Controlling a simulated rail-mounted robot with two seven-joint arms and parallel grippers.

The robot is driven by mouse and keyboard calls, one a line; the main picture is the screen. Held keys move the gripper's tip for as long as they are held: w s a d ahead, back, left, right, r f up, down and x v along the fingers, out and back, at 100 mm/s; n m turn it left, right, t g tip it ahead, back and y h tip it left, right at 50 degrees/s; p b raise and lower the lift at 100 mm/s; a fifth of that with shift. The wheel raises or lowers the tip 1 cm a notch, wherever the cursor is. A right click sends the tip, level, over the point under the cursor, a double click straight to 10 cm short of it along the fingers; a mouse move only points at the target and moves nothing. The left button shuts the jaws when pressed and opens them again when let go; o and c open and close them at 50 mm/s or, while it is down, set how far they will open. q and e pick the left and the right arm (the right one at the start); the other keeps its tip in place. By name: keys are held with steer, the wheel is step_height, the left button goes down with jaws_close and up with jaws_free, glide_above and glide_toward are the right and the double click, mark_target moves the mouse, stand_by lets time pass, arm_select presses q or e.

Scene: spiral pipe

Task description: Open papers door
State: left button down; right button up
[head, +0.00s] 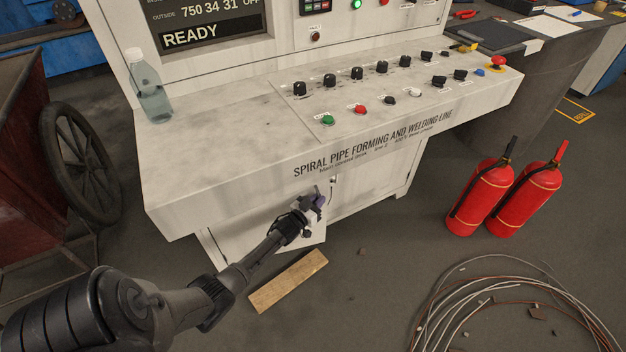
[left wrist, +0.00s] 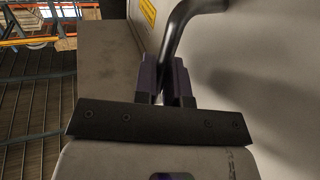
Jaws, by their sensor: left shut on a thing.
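The white cabinet door (head: 316,233) is under the control console, low in the head view. Its lower corner shows beside my gripper and seems to stand out from the cabinet front, but my arm hides much of it. My left gripper (head: 316,203) is at the door's upper part, below the console's front edge. In the left wrist view, the left gripper's fingers (left wrist: 165,88) are closed around the dark bent handle (left wrist: 178,38). A pale panel surface lies right beside the handle there. My right gripper is not in view.
The console (head: 210,150) overhangs the cabinet. A wooden plank (head: 288,281) lies on the floor below the door. Two red fire extinguishers (head: 481,197) and a coil of wire (head: 440,309) are at the right. A cart wheel (head: 80,163) stands at the left. A bottle (head: 150,91) is on the console.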

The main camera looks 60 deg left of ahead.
arm_select(q)
steer(key=s+d+m+g+h+p, duration=0.1)
steer(key=s+d+m+h+p, duration=1.1)
steer(key=s+d, duration=1)
steer(key=s+a+m+g+h+b, duration=0.1)
steer(key=s+g+h, duration=0.4)
steer(key=s, duration=1.1)
steer(key=s+a+m+g+h+b, duration=0.1)
steer(key=s+m+g+h+b, duration=0.2)
steer(key=s, duration=1.4)
steer(key=shift+a+m+g+h, duration=0.15)
steer(key=shift+m+g+h, duration=1.45)
steer(key=shift+g, duration=0.9)
steer(key=c, duration=1.5)
jaws_free()
